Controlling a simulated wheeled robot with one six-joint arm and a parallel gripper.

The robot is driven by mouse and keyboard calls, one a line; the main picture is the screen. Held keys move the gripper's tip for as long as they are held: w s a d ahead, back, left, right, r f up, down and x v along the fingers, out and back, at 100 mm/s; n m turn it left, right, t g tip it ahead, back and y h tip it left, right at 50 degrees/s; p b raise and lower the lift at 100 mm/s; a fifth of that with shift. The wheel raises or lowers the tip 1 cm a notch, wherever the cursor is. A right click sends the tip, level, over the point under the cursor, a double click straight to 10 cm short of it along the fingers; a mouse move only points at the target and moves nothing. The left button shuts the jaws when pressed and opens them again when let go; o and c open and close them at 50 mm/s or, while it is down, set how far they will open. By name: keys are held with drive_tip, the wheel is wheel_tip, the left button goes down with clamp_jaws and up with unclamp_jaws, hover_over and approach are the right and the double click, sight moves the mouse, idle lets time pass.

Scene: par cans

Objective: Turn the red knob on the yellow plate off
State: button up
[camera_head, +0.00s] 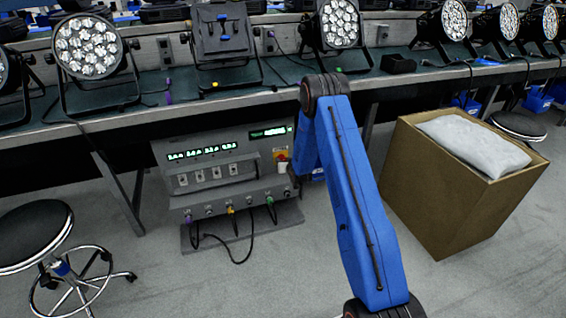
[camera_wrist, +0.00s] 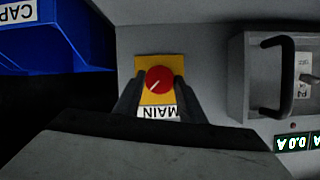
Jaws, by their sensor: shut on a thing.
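The red knob (camera_wrist: 159,80) sits on the yellow plate (camera_wrist: 158,64) in the wrist view, with a pale pointer line slanting across its face. A white label reading MAIN (camera_wrist: 158,111) shows upside down below it. My gripper (camera_wrist: 157,88) has its two dark fingers on either side of the knob, shut on it.
A dark handle (camera_wrist: 275,85) and green displays (camera_wrist: 296,142) are right of the knob in the wrist view. A blue bin (camera_wrist: 40,35) is upper left. A cardboard box (camera_head: 440,190) stands right of my arm, and a stool (camera_head: 40,240) stands left.

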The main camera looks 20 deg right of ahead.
drive_tip(key=n+h, duration=0.1)
drive_tip(key=n, duration=0.1)
drive_tip(key=n+h, duration=0.1)
drive_tip(key=n, duration=0.1)
drive_tip(key=n+h, duration=0.1)
drive_tip(key=shift+a+f+n+t+h, duration=0.25)
drive_tip(key=shift+a+n+t+h, duration=0.05)
drive_tip(key=shift+a+n+h, duration=0.1)
drive_tip(key=n+t+h, duration=0.1)
drive_tip(key=n, duration=0.2)
drive_tip(key=shift+f+h, duration=0.15)
drive_tip(key=shift+h, duration=0.25)
drive_tip(key=shift+f+n+t+h, duration=0.1)
drive_tip(key=shift+n+t+h, duration=0.2)
drive_tip(key=shift+n, duration=0.8)
drive_tip(key=shift+f+n+t+h, duration=0.15)
drive_tip(key=shift+n+t, duration=0.25)
drive_tip(key=shift+n, duration=0.7)
drive_tip(key=shift+a+r, duration=0.1)
drive_tip(key=shift+r, duration=0.05)
drive_tip(key=o, duration=1)
drive_tip(key=shift+o, duration=0.2)
